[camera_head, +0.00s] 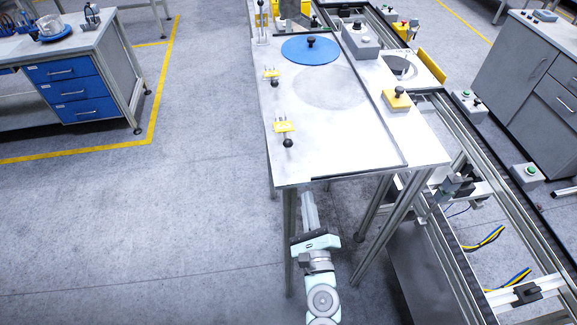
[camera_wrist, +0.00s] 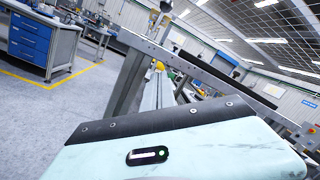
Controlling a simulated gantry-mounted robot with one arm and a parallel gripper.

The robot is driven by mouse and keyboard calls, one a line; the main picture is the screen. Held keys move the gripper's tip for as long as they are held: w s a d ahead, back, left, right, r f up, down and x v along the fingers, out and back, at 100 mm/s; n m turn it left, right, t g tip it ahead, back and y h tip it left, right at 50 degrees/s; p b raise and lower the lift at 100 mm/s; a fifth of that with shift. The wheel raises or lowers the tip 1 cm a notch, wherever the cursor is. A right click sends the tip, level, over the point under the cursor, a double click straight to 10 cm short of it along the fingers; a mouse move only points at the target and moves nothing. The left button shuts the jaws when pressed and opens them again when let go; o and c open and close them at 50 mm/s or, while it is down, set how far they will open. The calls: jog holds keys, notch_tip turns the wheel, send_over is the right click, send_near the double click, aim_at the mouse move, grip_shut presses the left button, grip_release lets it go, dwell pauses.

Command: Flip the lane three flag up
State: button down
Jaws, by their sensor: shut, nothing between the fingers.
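Two yellow flags with black ball knobs sit along the left edge of the white table: a nearer one (camera_head: 285,126) and a farther one (camera_head: 271,74). Both look folded low, lying near the tabletop. I see no readable lane numbers, so I cannot tell which is lane three. My gripper (camera_head: 308,200) is shut and empty, below the table's front edge and apart from both flags. In the wrist view my gripper's pale housing fills the bottom, and a small yellow thing shows beyond it (camera_wrist: 159,66).
The white table (camera_head: 330,150) carries a blue disc (camera_head: 310,49), a grey box (camera_head: 360,40) and a yellow block with a black knob (camera_head: 397,98). Table legs stand beside my arm. A conveyor frame (camera_head: 500,195) runs along the right.

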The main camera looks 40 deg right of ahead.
aim_at(294, 168)
jog(key=r+t, duration=0.1)
jog(key=r, duration=0.1)
jog(key=a+r+t+y, duration=0.1)
jog(key=r+m+t+b, duration=0.1)
jog(key=r, duration=0.1)
jog(key=shift+s+a+r, duration=0.3)
jog(key=shift+s+a, duration=0.05)
jog(key=shift+a, duration=0.05)
jog(key=shift+w, duration=0.1)
jog(key=shift+y, duration=0.4)
jog(key=p+x, duration=0.2)
jog(key=x, duration=0.6)
jog(key=shift+w+d+r, duration=0.1)
jog(key=shift+r, duration=0.15)
jog(key=shift+x, duration=0.75)
jog(key=shift+d+f, duration=0.1)
jog(key=shift+f, duration=0.05)
jog(key=shift+p, duration=0.3)
